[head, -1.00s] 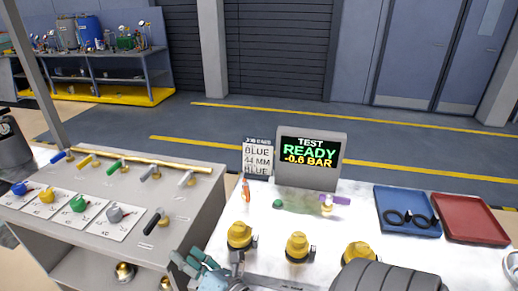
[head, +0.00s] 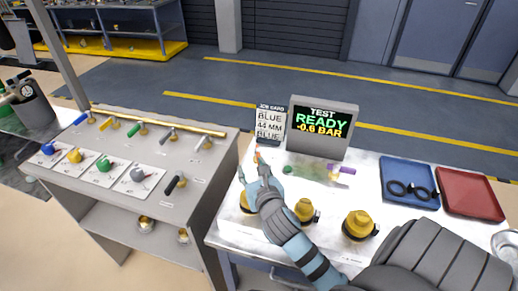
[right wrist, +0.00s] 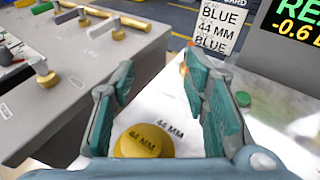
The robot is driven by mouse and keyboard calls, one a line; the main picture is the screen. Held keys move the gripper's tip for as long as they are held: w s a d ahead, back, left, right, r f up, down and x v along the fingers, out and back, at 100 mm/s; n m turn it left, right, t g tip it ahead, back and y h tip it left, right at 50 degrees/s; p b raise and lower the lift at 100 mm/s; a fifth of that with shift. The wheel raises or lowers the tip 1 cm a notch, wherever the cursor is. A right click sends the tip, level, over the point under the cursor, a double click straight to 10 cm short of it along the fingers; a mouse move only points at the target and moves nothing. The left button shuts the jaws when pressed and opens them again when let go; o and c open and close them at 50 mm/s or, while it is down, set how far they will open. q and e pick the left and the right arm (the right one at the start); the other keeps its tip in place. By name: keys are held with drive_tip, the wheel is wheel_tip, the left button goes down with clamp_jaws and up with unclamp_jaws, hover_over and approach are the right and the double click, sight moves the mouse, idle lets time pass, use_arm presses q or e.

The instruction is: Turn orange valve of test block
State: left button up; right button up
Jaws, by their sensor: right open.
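The orange valve (head: 257,156) is a small orange piece near the back left of the white bench, partly hidden by my right gripper. It also shows as a small orange spot beside the right finger in the right wrist view (right wrist: 183,69). My right gripper (head: 252,168) is open with its fingers just in front of the valve; nothing is between them. A green knob (head: 287,169) and a purple handle (head: 346,170) of the test block stand to the right of the fingers. My left gripper is not in view.
Yellow caps (head: 359,224) stand along the bench front; one marked 44 MM (right wrist: 142,141) lies below my right gripper. The test screen (head: 322,125) and job card (head: 270,122) stand behind. Blue (head: 409,178) and red (head: 468,191) trays are at right. A grey valve console (head: 205,180) is at left.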

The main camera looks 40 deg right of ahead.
sight(259, 154)
drive_tip(key=w+d+f+g, duration=0.1)
drive_tip(key=w+d+f, duration=0.1)
drive_tip(key=w+d, duration=0.1)
drive_tip(key=w+d+f+m+h+b, duration=0.1)
drive_tip(key=w+d+f, duration=0.1)
drive_tip(key=w+d, duration=0.1)
drive_tip(key=w+d+f+m+g+b, duration=0.1)
drive_tip(key=w+d+f, duration=0.1)
drive_tip(key=w+d, duration=0.1)
drive_tip(key=shift+w+d+g+h, duration=0.15)
drive_tip(key=shift+g+h, duration=0.15)
drive_tip(key=shift+r, duration=0.1)
drive_tip(key=shift+c, duration=0.4)
